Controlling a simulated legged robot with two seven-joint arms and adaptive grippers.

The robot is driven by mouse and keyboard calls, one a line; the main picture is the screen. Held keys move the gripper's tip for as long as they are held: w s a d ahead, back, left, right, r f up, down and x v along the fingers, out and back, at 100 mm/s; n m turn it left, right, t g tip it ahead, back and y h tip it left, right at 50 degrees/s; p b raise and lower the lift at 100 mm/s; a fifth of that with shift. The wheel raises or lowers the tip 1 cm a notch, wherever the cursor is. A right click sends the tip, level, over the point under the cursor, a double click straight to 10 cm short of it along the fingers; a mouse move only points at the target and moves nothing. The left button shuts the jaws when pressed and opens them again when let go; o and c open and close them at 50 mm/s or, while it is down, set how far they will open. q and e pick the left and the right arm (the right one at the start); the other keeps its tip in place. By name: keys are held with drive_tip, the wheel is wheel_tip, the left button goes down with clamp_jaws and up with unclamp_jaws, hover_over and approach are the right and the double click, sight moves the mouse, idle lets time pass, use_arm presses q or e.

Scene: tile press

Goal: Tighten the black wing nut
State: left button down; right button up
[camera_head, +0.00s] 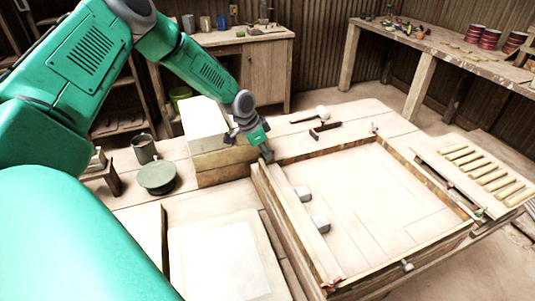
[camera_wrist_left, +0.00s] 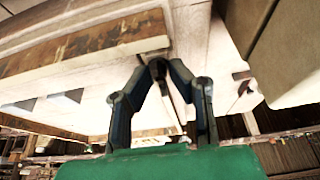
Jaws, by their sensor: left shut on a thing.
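My left gripper (camera_head: 266,156) comes down at the far left corner of the wooden press frame (camera_head: 292,215). In the left wrist view its two fingers (camera_wrist_left: 158,66) angle together, with the tips closed beside the frame's edge (camera_wrist_left: 90,44). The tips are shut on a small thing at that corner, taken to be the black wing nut. The fingers cover it, so its shape and colour do not show clearly. My right gripper is in neither view.
Two pale blocks (camera_head: 320,223) sit inside the frame along its left rail. A white-headed mallet (camera_head: 321,112) and a dark red tool (camera_head: 325,130) lie behind the frame.

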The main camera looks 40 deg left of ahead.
use_arm(q)
drive_tip(key=shift+a, duration=0.15)
drive_tip(key=c, duration=1.5)
unclamp_jaws()
drive_tip(key=shift+s, duration=0.1)
drive_tip(key=shift+a, duration=0.1)
drive_tip(key=shift+r, duration=0.1)
drive_tip(key=shift+a+r, duration=0.1)
drive_tip(key=shift+r, duration=0.25)
drive_tip(key=v, duration=1.1)
drive_tip(key=shift+s+a+f, duration=0.1)
drive_tip(key=shift+s, duration=0.1)
